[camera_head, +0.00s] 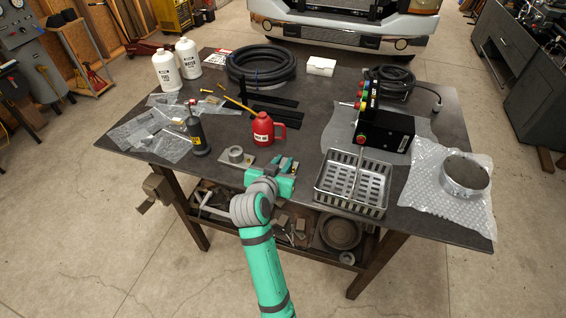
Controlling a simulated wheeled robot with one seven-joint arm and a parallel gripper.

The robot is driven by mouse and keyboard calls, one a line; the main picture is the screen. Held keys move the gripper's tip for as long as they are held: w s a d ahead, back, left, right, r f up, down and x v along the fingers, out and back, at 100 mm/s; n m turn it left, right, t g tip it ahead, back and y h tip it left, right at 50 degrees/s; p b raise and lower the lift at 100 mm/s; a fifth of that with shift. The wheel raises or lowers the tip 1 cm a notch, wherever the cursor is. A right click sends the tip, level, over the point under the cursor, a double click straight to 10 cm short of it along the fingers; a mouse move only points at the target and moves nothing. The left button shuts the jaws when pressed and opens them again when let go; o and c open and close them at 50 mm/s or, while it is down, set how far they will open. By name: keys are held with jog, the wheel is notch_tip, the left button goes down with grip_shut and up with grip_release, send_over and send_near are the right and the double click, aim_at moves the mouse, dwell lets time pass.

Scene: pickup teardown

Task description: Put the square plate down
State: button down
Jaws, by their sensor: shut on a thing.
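My gripper (285,163) is low over the front middle of the dark workbench (310,128). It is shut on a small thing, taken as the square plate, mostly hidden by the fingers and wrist. I cannot make out its outline or whether it touches the bench top. Just left of my gripper, a flat grey piece with a short metal ring (237,155) lies near the bench's front edge.
A red jug (263,130) stands behind my gripper.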

jog(key=c, duration=1.6)
grip_release()
jog(key=shift+f, duration=0.1)
